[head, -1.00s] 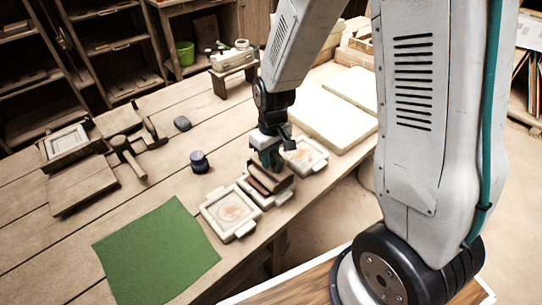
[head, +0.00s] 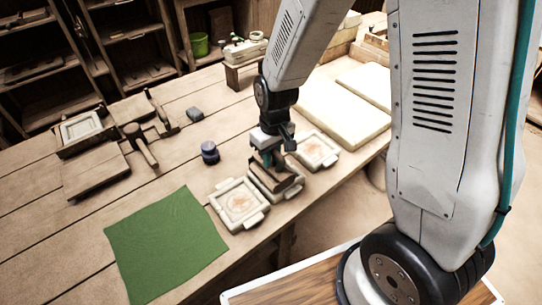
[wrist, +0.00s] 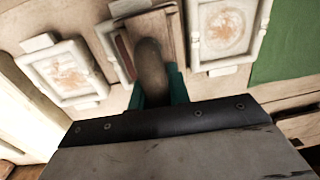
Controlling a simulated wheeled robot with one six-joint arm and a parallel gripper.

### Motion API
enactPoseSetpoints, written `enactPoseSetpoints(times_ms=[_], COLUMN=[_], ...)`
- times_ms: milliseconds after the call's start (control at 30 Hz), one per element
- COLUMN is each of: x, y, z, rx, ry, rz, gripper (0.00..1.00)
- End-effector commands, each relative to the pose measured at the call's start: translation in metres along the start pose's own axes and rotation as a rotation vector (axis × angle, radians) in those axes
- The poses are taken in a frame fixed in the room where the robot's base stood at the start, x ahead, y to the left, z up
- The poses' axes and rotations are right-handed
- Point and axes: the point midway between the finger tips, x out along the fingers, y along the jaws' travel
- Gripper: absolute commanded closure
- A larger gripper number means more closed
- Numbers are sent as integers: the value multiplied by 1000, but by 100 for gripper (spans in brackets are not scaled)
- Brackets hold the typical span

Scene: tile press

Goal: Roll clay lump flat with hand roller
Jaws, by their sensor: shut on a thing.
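My gripper (head: 269,160), with teal fingers, is shut on a brown wooden tool (wrist: 150,68) with a rounded handle. The tool also shows in the head view (head: 276,183), over the middle of three pale square moulds in a row. I cannot tell from its shape whether it is the hand roller. It hides most of the middle mould (wrist: 122,56). A narrow reddish strip (wrist: 123,48), perhaps clay, shows beside the tool in the wrist view. Whether the tool touches it is hidden. The left mould (head: 240,203) and right mould (head: 316,149) each hold a flat orange-brown patch.
A green cloth (head: 165,245) lies left of the moulds. A dark blue jar (head: 209,152) stands behind them. A mallet (head: 140,145) and wooden boards (head: 95,175) lie at left. Pale slabs (head: 335,115) lie at back right. The table's front edge is close to the moulds.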

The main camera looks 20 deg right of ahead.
Motion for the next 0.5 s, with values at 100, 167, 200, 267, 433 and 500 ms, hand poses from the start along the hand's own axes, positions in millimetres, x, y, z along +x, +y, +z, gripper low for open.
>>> enactPoseSetpoints(times_ms=[100,167,200,267,433,500], x=[3,2,2,2,1,1], y=[8,12,14,17,20,23], z=[6,6,6,6,6,6], rx=[5,5,5,5,3,4], ry=[-15,-15,-16,-16,-17,-17], rz=[-3,-3,-3,-4,-4,-4], gripper=[100,100,100,100,100,100])
